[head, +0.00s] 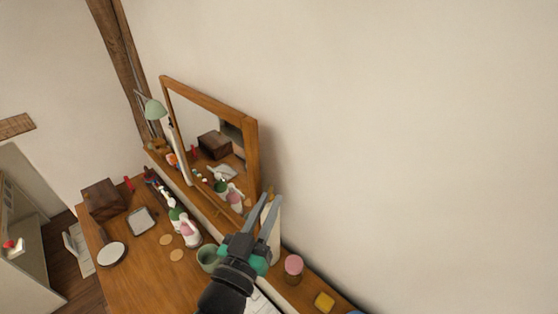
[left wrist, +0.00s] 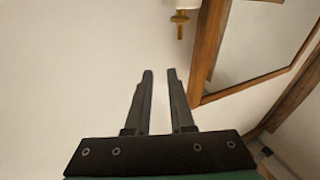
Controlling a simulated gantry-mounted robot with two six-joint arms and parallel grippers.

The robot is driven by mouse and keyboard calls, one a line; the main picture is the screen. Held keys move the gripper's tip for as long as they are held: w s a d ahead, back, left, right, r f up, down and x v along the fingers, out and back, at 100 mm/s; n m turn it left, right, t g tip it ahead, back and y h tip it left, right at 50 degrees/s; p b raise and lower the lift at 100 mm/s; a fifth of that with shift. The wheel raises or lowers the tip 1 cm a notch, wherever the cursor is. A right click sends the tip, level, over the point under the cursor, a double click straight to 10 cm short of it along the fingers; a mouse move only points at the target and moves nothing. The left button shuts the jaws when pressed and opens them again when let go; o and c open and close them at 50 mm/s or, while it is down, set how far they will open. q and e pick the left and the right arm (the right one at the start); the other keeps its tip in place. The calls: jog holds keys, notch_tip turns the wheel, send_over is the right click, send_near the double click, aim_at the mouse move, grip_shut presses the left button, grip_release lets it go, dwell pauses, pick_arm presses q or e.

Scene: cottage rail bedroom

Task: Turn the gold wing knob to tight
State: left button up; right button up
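The gold wing knob (left wrist: 180,22) shows at the top of the left wrist view, under a white fitting and just left of the wooden mirror frame (left wrist: 208,50). It lies ahead of my left gripper and a little right of the line between its fingers. In the head view, a small gold bit near the fingertips may be the knob, mostly hidden. My left gripper (head: 269,198) is beside the lower right corner of the mirror frame (head: 250,150). Its fingers are apart with nothing between them, clear of the knob. My right gripper is not in view.
The wooden dresser top (head: 130,275) holds a dark wooden box (head: 103,200), several bottles and a green cup (head: 208,257). A pink jar (head: 293,268) and a yellow block (head: 324,302) stand right of my arm. A green lamp (head: 155,108) is by the mirror. The wall is bare.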

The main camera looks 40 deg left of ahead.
pick_arm(q)
jog(key=w+a+f+g+p, duration=0.1)
jog(key=w+a+f+p, duration=0.1)
jog(key=w+a, duration=0.4)
jog(key=shift+w+a+f+g+y, duration=0.2)
jog(key=shift+w+f+g+y, duration=0.15)
jog(key=shift+w+f, duration=0.65)
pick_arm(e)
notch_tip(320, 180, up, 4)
pick_arm(q)
jog(key=shift+w+r, duration=0.15)
jog(key=shift+r, duration=0.05)
jog(key=shift+c, duration=0.2)
grip_shut()
